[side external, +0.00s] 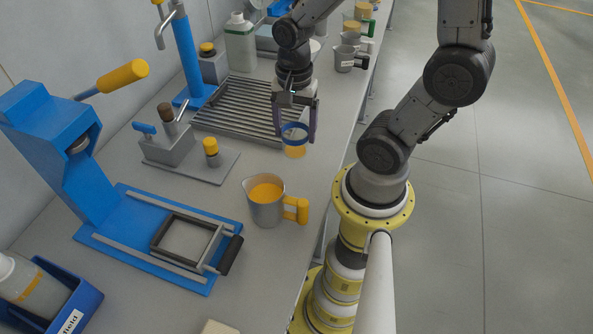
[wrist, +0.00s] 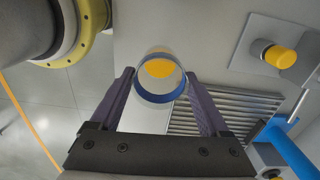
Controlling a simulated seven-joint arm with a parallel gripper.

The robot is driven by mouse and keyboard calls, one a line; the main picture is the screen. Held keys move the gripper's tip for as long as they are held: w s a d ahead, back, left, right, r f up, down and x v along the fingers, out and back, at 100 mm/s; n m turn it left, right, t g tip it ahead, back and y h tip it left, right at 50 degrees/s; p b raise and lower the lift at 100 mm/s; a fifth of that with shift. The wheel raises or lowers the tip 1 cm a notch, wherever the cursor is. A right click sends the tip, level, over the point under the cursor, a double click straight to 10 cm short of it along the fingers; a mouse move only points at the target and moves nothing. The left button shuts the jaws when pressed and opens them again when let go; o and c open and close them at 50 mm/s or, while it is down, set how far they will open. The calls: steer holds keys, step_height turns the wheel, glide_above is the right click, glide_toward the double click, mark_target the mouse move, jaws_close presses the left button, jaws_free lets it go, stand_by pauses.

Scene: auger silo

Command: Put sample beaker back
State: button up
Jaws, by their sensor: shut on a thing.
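The sample beaker (side external: 294,149) is a small clear cup with a blue band at its rim and yellow-orange material in its lower part. My gripper (side external: 295,136) points down with one purple finger on each side of it, shut on it. The beaker looks upright, near the bench's right edge, to the right of the slatted metal rack (side external: 238,108). I cannot tell whether its base touches the bench. In the wrist view, the beaker (wrist: 159,92) sits between the fingers of my gripper (wrist: 160,74), with the slatted rack (wrist: 222,108) beyond the right finger.
A metal jug (side external: 265,211) of orange material with a yellow handle stands in front of the beaker. A plate with a yellow knob (side external: 211,146) lies to the left. A blue press (side external: 50,140) with a sliding frame stands at front left. Several jugs (side external: 346,58) line the back edge.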

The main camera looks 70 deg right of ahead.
mark_target(297, 152)
steer(key=shift+s+d, duration=0.1)
steer(key=shift+d, duration=0.2)
steer(key=shift+d+f, duration=0.1)
steer(key=shift+f, duration=3.85)
steer(key=shift+f, duration=0.15)
steer(key=o, duration=1.3)
steer(key=shift+o, duration=0.2)
